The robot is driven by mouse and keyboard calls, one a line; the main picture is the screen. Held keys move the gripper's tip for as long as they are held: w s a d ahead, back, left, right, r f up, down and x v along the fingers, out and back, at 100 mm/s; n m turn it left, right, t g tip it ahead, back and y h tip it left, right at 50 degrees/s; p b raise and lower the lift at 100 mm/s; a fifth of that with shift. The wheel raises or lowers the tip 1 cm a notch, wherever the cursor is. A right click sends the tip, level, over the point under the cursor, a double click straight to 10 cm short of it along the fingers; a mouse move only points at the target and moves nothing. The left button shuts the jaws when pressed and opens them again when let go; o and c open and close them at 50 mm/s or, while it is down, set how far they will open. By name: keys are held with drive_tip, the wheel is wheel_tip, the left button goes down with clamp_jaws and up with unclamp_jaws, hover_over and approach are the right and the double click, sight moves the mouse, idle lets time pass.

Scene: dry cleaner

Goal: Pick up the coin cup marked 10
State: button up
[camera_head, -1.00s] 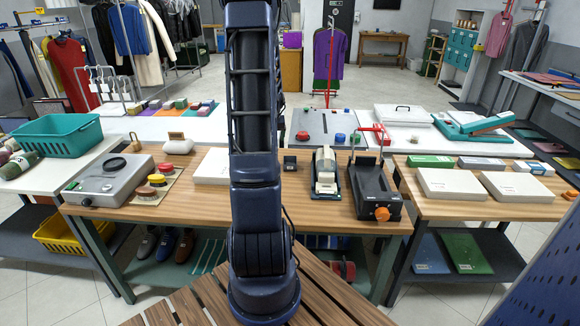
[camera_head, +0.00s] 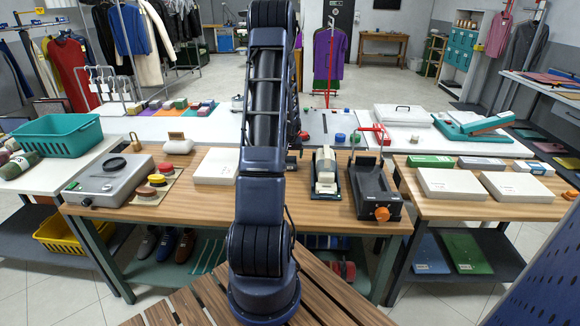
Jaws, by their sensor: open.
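I cannot make out a mark 10 on any cup. Several small round pieces, red (camera_head: 165,169), yellow (camera_head: 157,180) and dark red (camera_head: 147,192), sit on a tan mat at the left of the wooden table (camera_head: 215,202); I cannot tell if they are cups. A blue round piece (camera_head: 340,138) and a green one (camera_head: 356,137) are on the white table behind, too small to read. My arm rises through the middle of the view and hides part of both tables. My gripper's fingers do not show; the arm hides that end.
A grey device (camera_head: 110,180) stands left of the mat. A white box (camera_head: 214,166) lies left of my arm. A tape dispenser (camera_head: 325,172) and a black device with an orange knob (camera_head: 376,190) stand right of it. The wooden table's front strip is clear.

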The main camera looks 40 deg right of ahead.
sight(290, 161)
drive_tip(key=shift+x, duration=2.7)
drive_tip(key=shift+s, duration=0.2)
drive_tip(key=shift+c, duration=0.2)
drive_tip(key=c, duration=1.1)
